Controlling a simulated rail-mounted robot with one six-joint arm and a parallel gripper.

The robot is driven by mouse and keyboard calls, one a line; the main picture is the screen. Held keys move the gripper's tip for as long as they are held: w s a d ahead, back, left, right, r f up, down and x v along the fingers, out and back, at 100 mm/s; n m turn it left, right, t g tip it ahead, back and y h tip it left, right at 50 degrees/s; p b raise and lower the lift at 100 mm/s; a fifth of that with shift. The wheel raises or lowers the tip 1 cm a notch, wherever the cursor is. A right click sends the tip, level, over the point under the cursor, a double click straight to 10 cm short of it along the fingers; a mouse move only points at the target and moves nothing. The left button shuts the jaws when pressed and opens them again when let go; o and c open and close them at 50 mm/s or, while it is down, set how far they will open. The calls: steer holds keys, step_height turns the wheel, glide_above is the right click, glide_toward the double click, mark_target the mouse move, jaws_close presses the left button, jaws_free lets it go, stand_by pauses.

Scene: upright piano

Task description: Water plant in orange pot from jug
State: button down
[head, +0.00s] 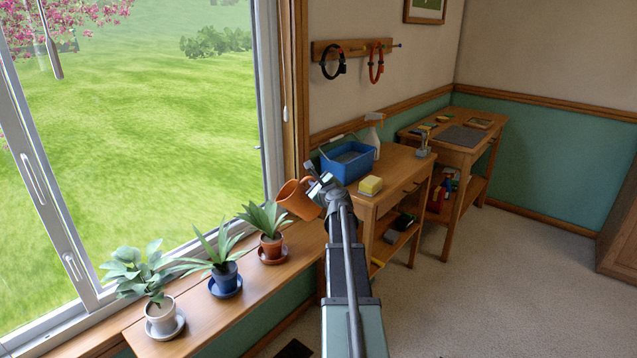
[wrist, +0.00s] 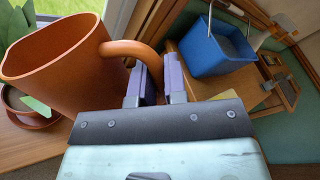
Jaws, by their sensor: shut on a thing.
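An orange-brown jug (head: 297,199) is held in the air, tilted to the left, above the right end of the window sill. My gripper (head: 318,180) is shut on its handle; the wrist view shows the fingers (wrist: 153,82) on either side of the handle (wrist: 134,50). The plant (head: 264,217) in the orange pot (head: 271,247) stands upright on a saucer, just below and left of the jug. In the wrist view the jug (wrist: 58,68) partly hides this pot (wrist: 18,100) and its leaves. No water stream shows, and the jug's inside contents cannot be seen.
On the sill (head: 198,312), a blue pot (head: 223,277) and a white pot (head: 161,313) hold plants to the left. A wooden bench (head: 392,178) on the right carries a blue basket (head: 348,163), a yellow sponge (head: 370,186) and a spray bottle (head: 374,135). The window is left.

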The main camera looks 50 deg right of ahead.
steer(key=shift+w+a+r+n+p, duration=0.2)
steer(key=shift+r+n+p, duration=0.15)
steer(key=shift+r+p, duration=0.2)
steer(key=shift+w+a+r+n+p, duration=0.1)
steer(key=shift+a+r+n+p, duration=0.15)
steer(key=shift+r+n+p, duration=0.25)
steer(key=shift+w+a+r+n+p, duration=0.1)
steer(key=shift+a+r+n+p, duration=0.15)
steer(key=shift+r+p, duration=0.35)
steer(key=shift+w+a+r+n+g+h+p, duration=0.2)
steer(key=shift+a+r+n+p, duration=0.1)
steer(key=shift+r+p, duration=0.1)
steer(key=shift+w+a+r+n+g+h+p, duration=0.1)
steer(key=shift+w+a+r+n+g+p, duration=0.1)
steer(key=shift+r+n+p, duration=0.15)
steer(key=shift+f, duration=0.1)
steer(key=shift+w+a+r+n+p, duration=0.15)
steer(key=shift+a+r+n+p, duration=0.1)
steer(key=shift+r+n+p, duration=0.15)
steer(key=shift+w+a+r, duration=0.1)
steer(key=shift+a+r, duration=0.1)
steer(key=shift+r, duration=0.05)
steer(key=shift+w+a+n+p, duration=0.1)
steer(key=shift+n+p, duration=0.15)
steer(key=shift+p, duration=0.1)
